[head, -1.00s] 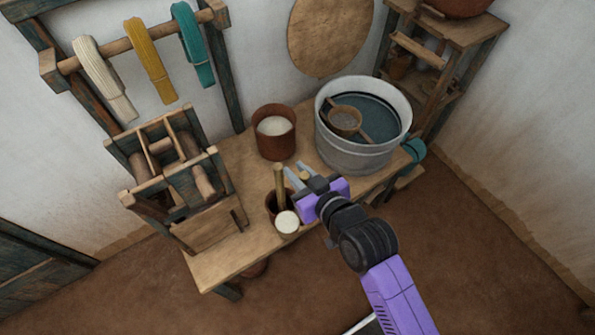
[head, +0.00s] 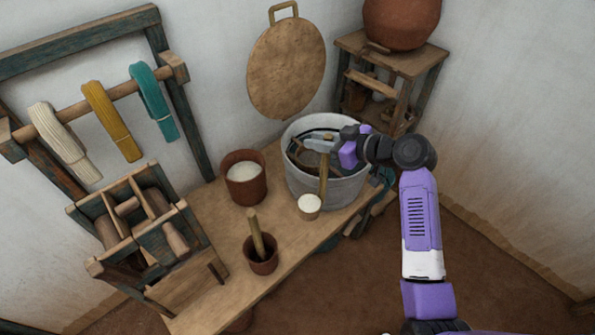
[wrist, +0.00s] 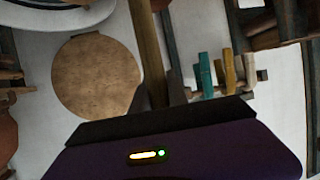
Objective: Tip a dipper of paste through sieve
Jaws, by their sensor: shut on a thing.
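My gripper (head: 318,143) is shut on the upper part of the wooden handle of the dipper (head: 323,180). The dipper hangs upright, and its small cup (head: 310,210) shows white paste at the top. In the head view the cup overlaps the front wall of the grey tub (head: 345,190); its exact height is hard to tell. In the wrist view the dipper handle (wrist: 147,45) runs up from the jaws, and the tub's rim (wrist: 95,18) shows at upper left.
A brown pot of white paste (head: 244,178) stands left of the tub on the bench (head: 215,215). A small brown pot with a stick (head: 261,262) stands nearer. A wooden frame (head: 145,235) fills the bench's left end. A shelf (head: 385,65) stands behind.

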